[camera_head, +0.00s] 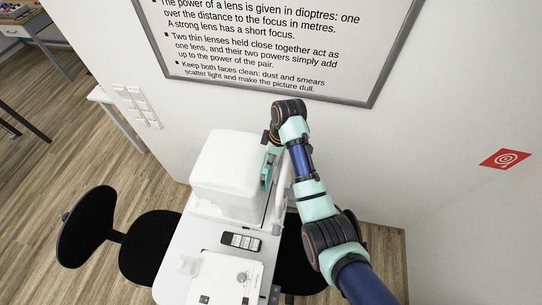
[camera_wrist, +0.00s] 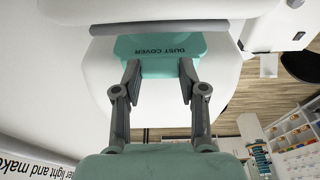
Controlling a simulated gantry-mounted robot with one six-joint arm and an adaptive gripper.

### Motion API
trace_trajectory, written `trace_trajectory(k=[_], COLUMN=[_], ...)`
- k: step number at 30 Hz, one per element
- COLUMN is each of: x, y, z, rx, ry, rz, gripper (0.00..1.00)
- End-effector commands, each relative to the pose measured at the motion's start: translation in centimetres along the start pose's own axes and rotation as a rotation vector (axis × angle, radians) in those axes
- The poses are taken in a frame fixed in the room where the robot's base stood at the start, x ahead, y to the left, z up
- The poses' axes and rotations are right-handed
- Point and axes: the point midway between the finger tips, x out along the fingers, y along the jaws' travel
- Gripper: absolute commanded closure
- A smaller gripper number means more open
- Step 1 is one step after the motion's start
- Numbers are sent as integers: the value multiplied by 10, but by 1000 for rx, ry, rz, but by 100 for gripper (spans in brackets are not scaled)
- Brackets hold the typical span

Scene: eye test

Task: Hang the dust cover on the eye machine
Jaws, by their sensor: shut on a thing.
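In the wrist view, a teal piece lettered DUST COVER (camera_wrist: 160,54) sits between the fingertips of my gripper (camera_wrist: 159,72), which is shut on it. A large white body lies behind the teal piece. In the head view, a white rounded boxy body (camera_head: 226,165) stands at the far end of the white table (camera_head: 186,245). I cannot tell whether its white surface is the cover or the eye machine's own housing. My arm reaches down at its right side; the fingertips are hidden in the head view.
A dark handset (camera_head: 241,241) lies on the table in front of the white body. A white device with a knob (camera_head: 228,278) is nearer. A black chair (camera_head: 150,245) stands on the left. A framed board (camera_head: 270,45) hangs on the wall behind. Open floor lies to the left.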

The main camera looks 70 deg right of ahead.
Motion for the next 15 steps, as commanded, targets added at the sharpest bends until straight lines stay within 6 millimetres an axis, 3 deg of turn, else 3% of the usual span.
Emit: trace_trajectory(k=[15], x=[8], y=[0], z=[2], rx=[0], ry=[0], rz=[0], gripper=[78])
